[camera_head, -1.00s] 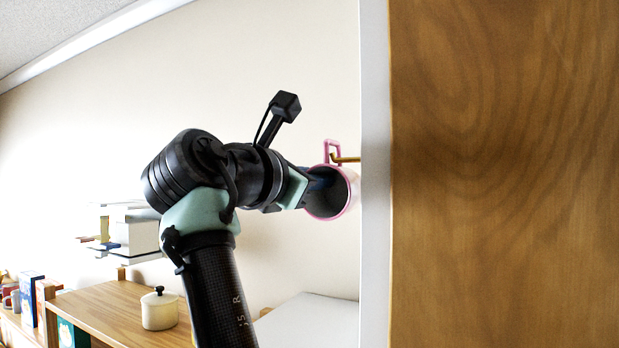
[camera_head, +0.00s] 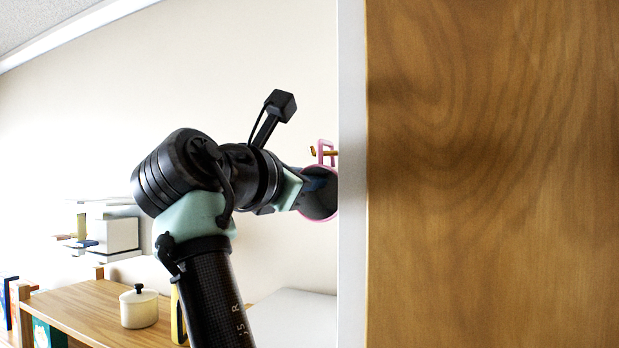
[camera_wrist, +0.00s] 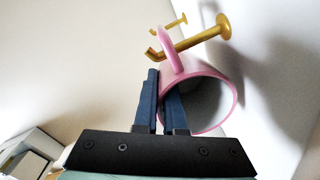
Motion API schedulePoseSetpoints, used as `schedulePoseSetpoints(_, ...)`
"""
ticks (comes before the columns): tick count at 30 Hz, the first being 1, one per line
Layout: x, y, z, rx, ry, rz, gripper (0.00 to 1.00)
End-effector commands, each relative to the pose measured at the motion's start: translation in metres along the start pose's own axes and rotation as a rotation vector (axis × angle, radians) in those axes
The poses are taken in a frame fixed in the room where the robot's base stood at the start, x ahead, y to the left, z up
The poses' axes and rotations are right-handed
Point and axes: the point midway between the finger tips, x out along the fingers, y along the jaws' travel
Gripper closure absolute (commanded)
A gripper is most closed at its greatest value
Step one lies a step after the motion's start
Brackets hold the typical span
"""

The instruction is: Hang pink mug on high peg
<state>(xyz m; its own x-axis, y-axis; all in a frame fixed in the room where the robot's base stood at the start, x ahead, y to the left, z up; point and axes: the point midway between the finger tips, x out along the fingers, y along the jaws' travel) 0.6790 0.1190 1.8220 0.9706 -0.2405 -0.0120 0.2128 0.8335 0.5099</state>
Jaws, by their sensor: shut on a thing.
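The pink mug (camera_wrist: 237,98) is held with its opening toward the wrist camera and its handle on top. My gripper (camera_wrist: 160,84) is shut on its wall, with one dark blue finger inside the mug and one outside. A gold peg (camera_wrist: 200,39) with an upturned tip sticks out from the wall. It crosses behind the near side of the handle, its tip showing beyond, and appears to pass through the loop. In the head view the mug (camera_head: 318,217) is partly hidden by the panel edge, with the peg tip (camera_head: 311,152) left of the handle. My gripper (camera_head: 310,185) is at the mug.
A smaller-looking second gold peg (camera_wrist: 177,22) is farther along the wall. A wooden panel with a white edge (camera_head: 352,180) fills the head view's right. A lidded cream pot (camera_head: 138,308) stands on a wooden shelf top (camera_head: 80,300) at lower left.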

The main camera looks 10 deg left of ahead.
Motion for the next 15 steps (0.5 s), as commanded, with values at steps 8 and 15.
schedulePoseSetpoints(8,0.0013,-0.0010,-0.0020,-0.002,0.005,-0.003,0.87)
schedulePoseSetpoints(15,0.0011,-0.0010,-0.0019,-0.001,0.004,-0.003,0.57)
